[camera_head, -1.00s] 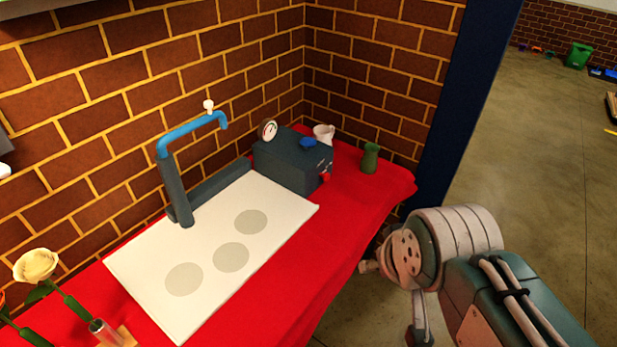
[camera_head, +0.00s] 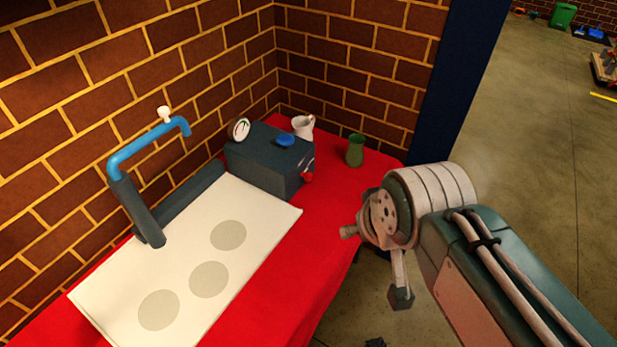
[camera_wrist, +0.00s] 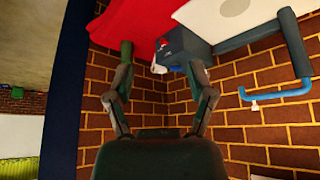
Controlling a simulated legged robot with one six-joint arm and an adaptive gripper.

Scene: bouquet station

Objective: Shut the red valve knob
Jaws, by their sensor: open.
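The red valve knob (camera_head: 308,177) is on the front face of a dark grey box (camera_head: 262,165) at the far end of the red-covered table. In the wrist view, which is upside down, the knob (camera_wrist: 163,43) shows small, beyond and between my fingertips. My gripper (camera_wrist: 160,64) is open and empty, its two dark fingers spread wide. It is well apart from the knob. In the head view my arm comes in from the lower right, to the right of the table edge.
A blue knob (camera_head: 285,140) and a round gauge (camera_head: 239,129) top the box. A white mug (camera_head: 303,126) and a green vase (camera_head: 355,150) stand nearby. A blue pipe (camera_head: 148,142) rises beside the white board (camera_head: 184,265). A brick wall backs the table.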

